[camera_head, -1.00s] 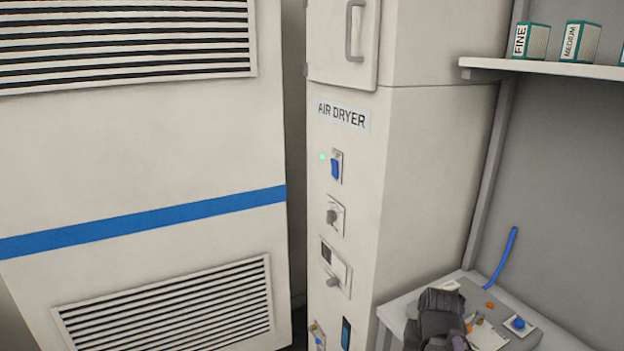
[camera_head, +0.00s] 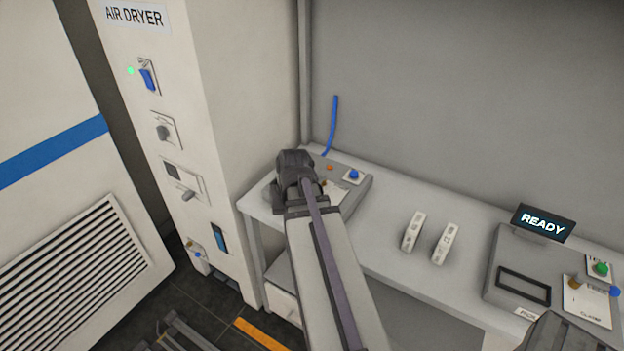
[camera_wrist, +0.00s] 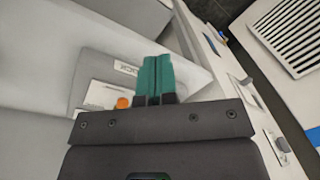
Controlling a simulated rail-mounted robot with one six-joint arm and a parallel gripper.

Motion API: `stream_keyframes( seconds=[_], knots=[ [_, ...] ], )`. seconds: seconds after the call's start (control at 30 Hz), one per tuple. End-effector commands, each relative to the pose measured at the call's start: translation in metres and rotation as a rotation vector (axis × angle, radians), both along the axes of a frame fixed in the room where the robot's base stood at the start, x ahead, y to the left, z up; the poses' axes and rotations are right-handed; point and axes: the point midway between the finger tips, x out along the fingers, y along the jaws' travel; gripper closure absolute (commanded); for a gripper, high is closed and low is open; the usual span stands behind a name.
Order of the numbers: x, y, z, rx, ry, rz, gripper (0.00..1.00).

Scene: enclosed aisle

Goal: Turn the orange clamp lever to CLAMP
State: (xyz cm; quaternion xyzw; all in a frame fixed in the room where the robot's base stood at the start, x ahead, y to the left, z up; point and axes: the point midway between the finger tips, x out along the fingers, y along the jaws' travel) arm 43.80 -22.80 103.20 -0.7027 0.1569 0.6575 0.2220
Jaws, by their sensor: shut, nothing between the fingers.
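An orange-brown lever (camera_head: 575,283) stands on a white plate (camera_head: 588,302) on the grey unit at the right; the plate's small print seems to read CLAMP. Another orange part (camera_head: 330,168) shows on the grey box at the table's left end, partly behind my arm. In the wrist view, an orange knob (camera_wrist: 123,103) stands by a pale plate, left of my gripper. My gripper (camera_wrist: 155,62) has teal fingers closed together and empty, over a grey surface. I cannot tell whether they touch anything. In the head view my arm hides the fingers.
The right unit (camera_head: 512,262) carries a READY display (camera_head: 543,223), a green button (camera_head: 600,269) and a blue button (camera_head: 615,291). Two white switch blocks (camera_head: 430,238) stand mid-table. The left box has a blue button (camera_head: 354,174). The AIR DRYER cabinet (camera_head: 215,150) stands at the left.

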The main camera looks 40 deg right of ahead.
Motion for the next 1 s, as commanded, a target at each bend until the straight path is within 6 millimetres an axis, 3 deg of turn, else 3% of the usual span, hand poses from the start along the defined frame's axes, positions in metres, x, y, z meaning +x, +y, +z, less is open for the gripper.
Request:
stream_keyframes(
  seconds=[0.03,0.1,0.2,0.3,0.4,0.63,1.0],
  knots=[
    [-0.009,-0.048,0.006,0.021,-0.041,-0.092,1.00],
    [-0.026,-0.103,0.012,0.045,-0.116,-0.191,1.00],
    [-0.049,-0.167,0.020,0.058,-0.230,-0.284,1.00],
    [-0.057,-0.214,0.029,0.052,-0.356,-0.313,1.00],
    [-0.035,-0.219,0.037,0.034,-0.466,-0.235,1.00],
    [-0.032,-0.217,0.028,0.022,-0.468,-0.213,1.00],
    [0.007,-0.216,-0.040,0.023,-0.465,-0.212,1.00]
  ],
)
